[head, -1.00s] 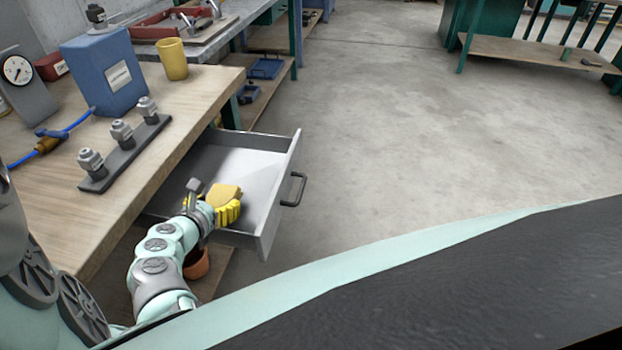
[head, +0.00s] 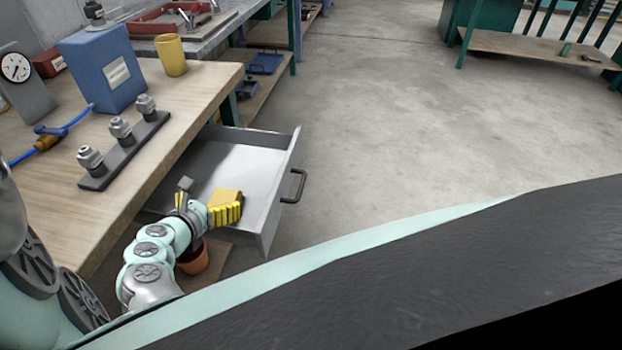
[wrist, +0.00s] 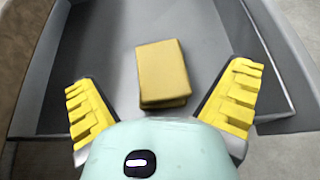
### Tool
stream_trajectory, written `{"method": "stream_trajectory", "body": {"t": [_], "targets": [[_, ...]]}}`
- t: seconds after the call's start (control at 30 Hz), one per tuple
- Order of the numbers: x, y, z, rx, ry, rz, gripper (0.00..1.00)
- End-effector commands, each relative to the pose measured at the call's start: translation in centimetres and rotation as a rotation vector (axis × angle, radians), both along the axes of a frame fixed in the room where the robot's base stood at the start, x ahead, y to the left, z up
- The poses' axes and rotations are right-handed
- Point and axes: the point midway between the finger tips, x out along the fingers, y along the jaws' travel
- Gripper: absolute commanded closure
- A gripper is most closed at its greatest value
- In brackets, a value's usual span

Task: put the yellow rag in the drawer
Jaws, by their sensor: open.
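The drawer (head: 265,210) is pulled out from under the wooden workbench, with its grey inside showing. The yellow rag (head: 226,195), a folded block, is inside the drawer; in the wrist view the rag (wrist: 163,72) appears to lie on the drawer floor (wrist: 110,60). My gripper (head: 204,206) is over the drawer's near part. In the wrist view my gripper (wrist: 160,85) is open, with a yellow-padded finger on each side of the rag and a clear gap to both. In the head view one finger covers the rag's lower edge.
The workbench top (head: 195,100) holds a rack of metal fittings (head: 122,150), a blue box (head: 105,70), a yellow cup (head: 171,55) and a gauge (head: 17,68). A terracotta pot (head: 193,260) is below the drawer. The floor (head: 390,120) right of the drawer is clear.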

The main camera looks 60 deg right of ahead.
Motion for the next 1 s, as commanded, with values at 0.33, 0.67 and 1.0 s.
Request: {"method": "stream_trajectory", "body": {"t": [0.33, 0.67, 1.0], "targets": [[-1.4, 4.4, 2.2, -0.002, -0.003, 0.013, 0.0], [-2.6, 7.3, 3.7, -0.002, -0.004, 0.011, 0.0], [-2.9, 7.7, 4.0, -0.001, -0.002, 0.005, 0.0]]}}
